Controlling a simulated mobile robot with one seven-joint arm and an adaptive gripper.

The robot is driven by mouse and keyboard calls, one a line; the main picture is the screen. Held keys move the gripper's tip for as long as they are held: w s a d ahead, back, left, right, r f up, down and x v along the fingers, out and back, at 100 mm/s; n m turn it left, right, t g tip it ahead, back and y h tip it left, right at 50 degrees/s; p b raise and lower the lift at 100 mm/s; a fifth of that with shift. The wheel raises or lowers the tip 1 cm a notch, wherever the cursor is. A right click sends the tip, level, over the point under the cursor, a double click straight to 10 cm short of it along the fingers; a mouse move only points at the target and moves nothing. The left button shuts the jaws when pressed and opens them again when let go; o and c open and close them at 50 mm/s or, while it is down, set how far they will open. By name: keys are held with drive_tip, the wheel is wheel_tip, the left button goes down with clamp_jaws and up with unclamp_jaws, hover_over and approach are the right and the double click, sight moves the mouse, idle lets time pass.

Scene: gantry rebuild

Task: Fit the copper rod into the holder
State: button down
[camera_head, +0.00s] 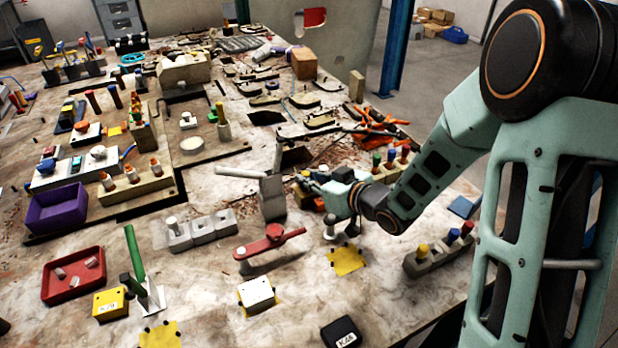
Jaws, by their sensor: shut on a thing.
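My gripper (303,181) reaches in from the right, low over the middle of the table, with its fingers pointing left. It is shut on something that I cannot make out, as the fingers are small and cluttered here. I cannot single out the copper rod for sure. A brown-orange rod (220,110) stands upright in a pale holder (224,131) farther back, apart from my gripper. A grey block (272,198) stands just left of my fingers, and a pale rod (240,172) lies level beside it. I cannot tell which holder is the task's.
A red lever (270,240), a grey block row (201,231) and a green rod (133,253) stand in front and to the left. Blocks with coloured pegs stand behind my wrist (391,163) and at right (440,255). The front middle table is partly clear.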

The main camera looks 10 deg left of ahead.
drive_tip(key=c, duration=1.8)
unclamp_jaws()
drive_tip(key=shift+d, duration=0.1)
drive_tip(key=v, duration=1.2)
